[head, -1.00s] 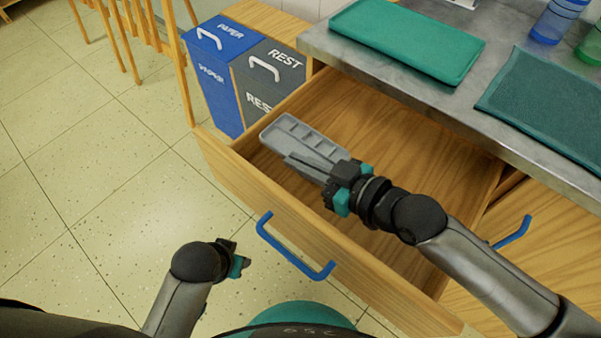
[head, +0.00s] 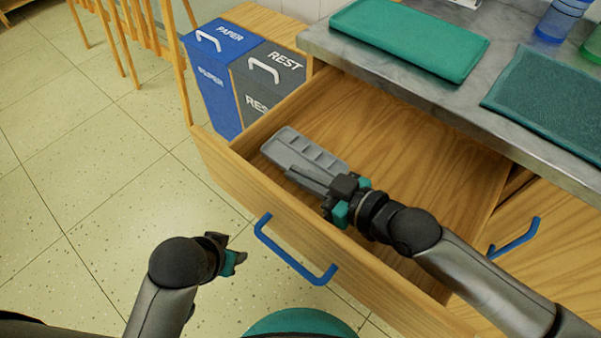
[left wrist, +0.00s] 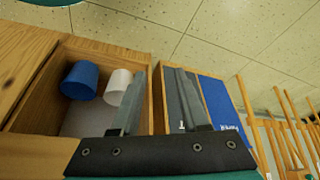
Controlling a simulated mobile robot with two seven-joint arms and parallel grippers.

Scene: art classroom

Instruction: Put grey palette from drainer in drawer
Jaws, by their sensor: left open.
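The grey palette (head: 300,153), a flat tray with shallow wells, is inside the open wooden drawer (head: 420,150), near its left end and tilted. My right gripper (head: 312,180) reaches over the drawer and is shut on the palette's near edge. One finger shows along that edge; the other is hidden. Whether the palette touches the drawer bottom cannot be told. My left gripper (head: 236,255) is open and empty in front of the drawer, above the floor. Its two fingers (left wrist: 152,105) stand apart in the left wrist view. The drainer cannot be made out for certain.
The drawer's blue handle (head: 292,252) faces me. Blue paper bin (head: 212,85) and grey rest bin (head: 262,85) stand left of the counter (head: 400,85). Green mats (head: 410,38) lie on it. The left wrist view shows blue (left wrist: 80,80) and white (left wrist: 118,88) cylinders in a wooden compartment.

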